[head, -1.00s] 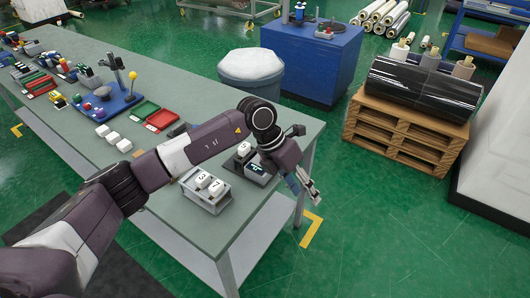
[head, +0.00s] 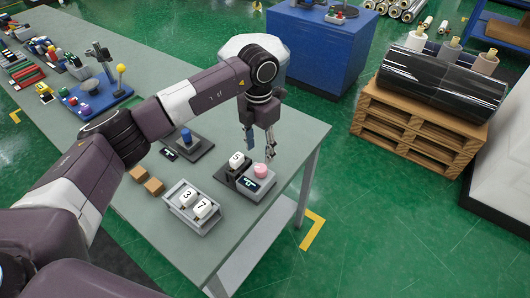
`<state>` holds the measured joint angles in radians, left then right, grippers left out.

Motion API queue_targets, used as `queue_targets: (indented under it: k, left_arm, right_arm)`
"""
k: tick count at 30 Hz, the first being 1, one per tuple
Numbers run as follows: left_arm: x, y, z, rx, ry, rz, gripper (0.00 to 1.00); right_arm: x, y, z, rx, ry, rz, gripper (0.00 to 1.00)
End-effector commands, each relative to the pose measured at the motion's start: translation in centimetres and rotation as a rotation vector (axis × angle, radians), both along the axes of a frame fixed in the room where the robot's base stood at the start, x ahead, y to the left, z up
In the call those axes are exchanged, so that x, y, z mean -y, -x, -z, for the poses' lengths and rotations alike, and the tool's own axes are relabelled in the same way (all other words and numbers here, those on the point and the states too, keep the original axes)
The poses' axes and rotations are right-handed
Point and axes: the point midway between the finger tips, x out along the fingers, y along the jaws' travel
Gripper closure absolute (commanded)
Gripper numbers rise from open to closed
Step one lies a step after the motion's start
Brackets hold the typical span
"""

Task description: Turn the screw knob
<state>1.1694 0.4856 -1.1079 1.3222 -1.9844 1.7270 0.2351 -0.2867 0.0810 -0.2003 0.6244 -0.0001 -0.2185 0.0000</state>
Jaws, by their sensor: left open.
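A small device (head: 257,186) with a lit display and a pink round knob (head: 261,171) on top sits near the right end of the grey-green table. Another small device (head: 196,146) with an upright blue knob (head: 185,137) stands further left, just below my left arm. I cannot tell which knob is the screw knob. My left gripper (head: 259,150) points down, open and empty, just above and behind the pink knob, apparently apart from it. My right gripper is not in view.
A grey tray (head: 181,211) holds blocks marked 3 and 7. Two brown blocks (head: 154,187) lie to its left. A white-topped bin (head: 218,47) and a blue cabinet (head: 315,45) stand behind the table (head: 300,135).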

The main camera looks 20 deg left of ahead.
Motion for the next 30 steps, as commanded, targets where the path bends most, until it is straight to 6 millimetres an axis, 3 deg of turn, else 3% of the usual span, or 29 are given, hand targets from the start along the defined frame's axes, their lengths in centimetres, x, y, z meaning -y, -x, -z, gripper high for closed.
queue_targets:
  k: [6,16,28,30]
  left_arm:
    - [0.0,0.2,1.8,-0.005,-0.001,-0.001,0.54]
    - [0.1,0.1,6.7,-0.004,0.003,-0.001,0.54]
    - [0.1,0.1,7.8,0.0,0.002,0.001,0.54]
    - [0.1,0.1,7.8,0.0,0.002,0.001,0.62]
  right_arm:
    - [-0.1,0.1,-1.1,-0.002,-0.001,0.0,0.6]
    - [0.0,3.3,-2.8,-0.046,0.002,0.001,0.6]
    - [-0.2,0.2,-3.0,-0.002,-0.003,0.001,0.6]
    - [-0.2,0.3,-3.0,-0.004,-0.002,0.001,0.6]
